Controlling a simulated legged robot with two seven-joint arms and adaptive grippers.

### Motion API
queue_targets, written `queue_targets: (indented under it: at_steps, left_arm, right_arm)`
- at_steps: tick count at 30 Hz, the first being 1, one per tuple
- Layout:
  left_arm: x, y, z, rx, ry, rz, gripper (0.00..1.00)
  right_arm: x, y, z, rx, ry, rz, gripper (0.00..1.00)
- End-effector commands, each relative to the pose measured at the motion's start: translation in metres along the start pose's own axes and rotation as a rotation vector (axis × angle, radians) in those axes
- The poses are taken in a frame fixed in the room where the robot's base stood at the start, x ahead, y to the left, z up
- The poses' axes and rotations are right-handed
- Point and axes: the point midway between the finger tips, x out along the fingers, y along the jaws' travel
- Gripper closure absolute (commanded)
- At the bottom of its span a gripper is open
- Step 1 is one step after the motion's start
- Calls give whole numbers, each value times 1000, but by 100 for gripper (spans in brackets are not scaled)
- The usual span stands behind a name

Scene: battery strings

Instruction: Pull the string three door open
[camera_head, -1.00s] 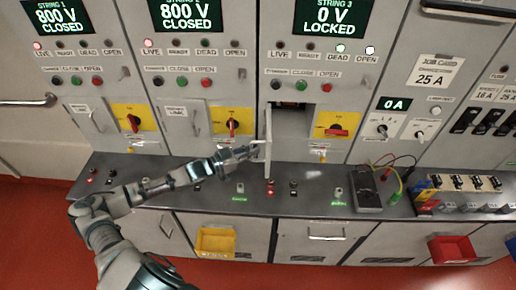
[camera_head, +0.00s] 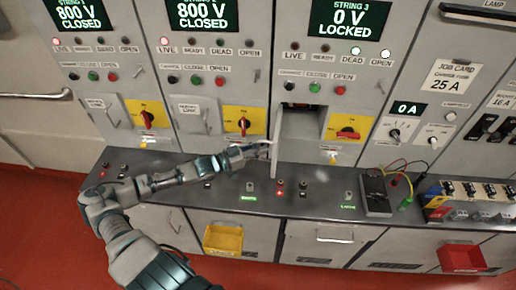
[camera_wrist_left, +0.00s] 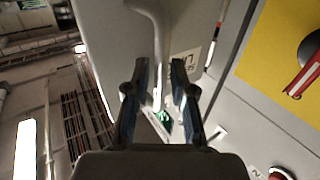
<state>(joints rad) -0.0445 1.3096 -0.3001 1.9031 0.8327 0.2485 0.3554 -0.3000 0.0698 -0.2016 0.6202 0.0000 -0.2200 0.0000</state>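The string three door (camera_head: 277,148) is a pale panel below the "0 V LOCKED" display. It stands swung out from the cabinet, seen nearly edge-on, and the dark compartment (camera_head: 302,121) behind it shows to its right. My left gripper (camera_head: 264,150) is at the door's left side. In the left wrist view its two fingers (camera_wrist_left: 160,75) lie close on either side of the pale door handle (camera_wrist_left: 158,45), with the door face (camera_wrist_left: 195,25) behind. The exact finger contact is hard to see. My right gripper is not in view.
A grey ledge (camera_head: 310,203) with small switches runs below the cabinets. A meter (camera_head: 376,193) with leads lies on it at the right. A yellow-backed rotary switch (camera_head: 347,128) sits right of the compartment. Yellow (camera_head: 222,239) and red (camera_head: 462,258) bins hang below.

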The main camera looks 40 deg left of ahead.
Motion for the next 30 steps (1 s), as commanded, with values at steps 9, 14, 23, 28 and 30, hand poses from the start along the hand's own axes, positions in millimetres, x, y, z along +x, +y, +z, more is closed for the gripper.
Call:
queue_targets:
  at_steps: [9,14,23,28,30]
  left_arm:
    - [-2,-2,2,-2,-2,0,64]
    - [-7,-3,4,-4,-5,-1,64]
    - [-30,-1,6,-4,-10,1,64]
    - [-41,0,6,-7,-7,-2,64]
    - [-45,0,6,-6,-7,-2,64]
  right_arm:
    - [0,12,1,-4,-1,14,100]
    - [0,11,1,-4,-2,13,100]
    - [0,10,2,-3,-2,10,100]
    - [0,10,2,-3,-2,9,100]
    - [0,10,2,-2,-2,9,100]
